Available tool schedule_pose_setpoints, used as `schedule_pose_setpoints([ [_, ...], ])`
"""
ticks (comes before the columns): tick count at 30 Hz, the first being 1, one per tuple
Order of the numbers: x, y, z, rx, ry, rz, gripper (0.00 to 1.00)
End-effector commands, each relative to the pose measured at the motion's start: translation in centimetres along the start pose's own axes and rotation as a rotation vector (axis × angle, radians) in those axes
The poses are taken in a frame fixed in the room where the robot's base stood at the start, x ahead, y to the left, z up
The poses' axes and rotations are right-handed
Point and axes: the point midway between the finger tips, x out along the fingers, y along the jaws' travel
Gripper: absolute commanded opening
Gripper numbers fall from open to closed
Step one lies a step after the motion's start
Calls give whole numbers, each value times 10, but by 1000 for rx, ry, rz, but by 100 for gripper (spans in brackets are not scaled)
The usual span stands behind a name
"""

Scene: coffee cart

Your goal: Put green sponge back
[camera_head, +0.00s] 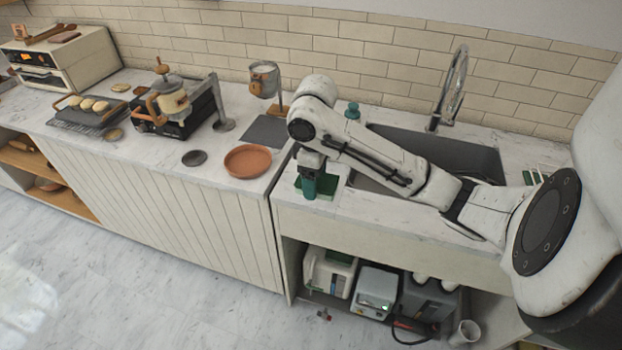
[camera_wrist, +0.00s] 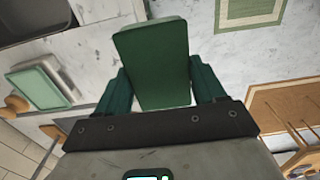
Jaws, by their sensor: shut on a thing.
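A dark green sponge (camera_wrist: 152,66) is held between the two green fingers of my gripper (camera_wrist: 162,85) in the wrist view. The sponge sticks out beyond the fingertips. In the head view my gripper (camera_head: 309,188) points down over the counter at the left of the sink, and the sponge cannot be told apart from the green fingers there. A flat green mat with a pale border (camera_wrist: 250,12) lies on the counter at the top right of the wrist view. Green also shows around my gripper in the head view, but what it belongs to is unclear.
The sink (camera_head: 466,158) with a tall tap (camera_head: 452,90) lies right of my gripper. A teal bottle (camera_head: 352,111) stands behind it. A terracotta plate (camera_head: 247,161) and a grey mat (camera_head: 266,131) are to the left. Machines (camera_head: 376,291) sit on the shelf below.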

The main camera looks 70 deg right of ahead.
Motion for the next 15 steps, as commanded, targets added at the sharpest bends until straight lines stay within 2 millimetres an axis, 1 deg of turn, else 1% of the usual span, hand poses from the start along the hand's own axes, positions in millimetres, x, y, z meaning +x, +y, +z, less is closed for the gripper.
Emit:
schedule_pose_setpoints([
  [3,2,10,0,2,5,3,41],
  [9,19,40,-17,3,4,-2,41],
  [14,28,61,-26,2,4,1,41],
  [15,32,65,-28,1,3,-1,41],
])
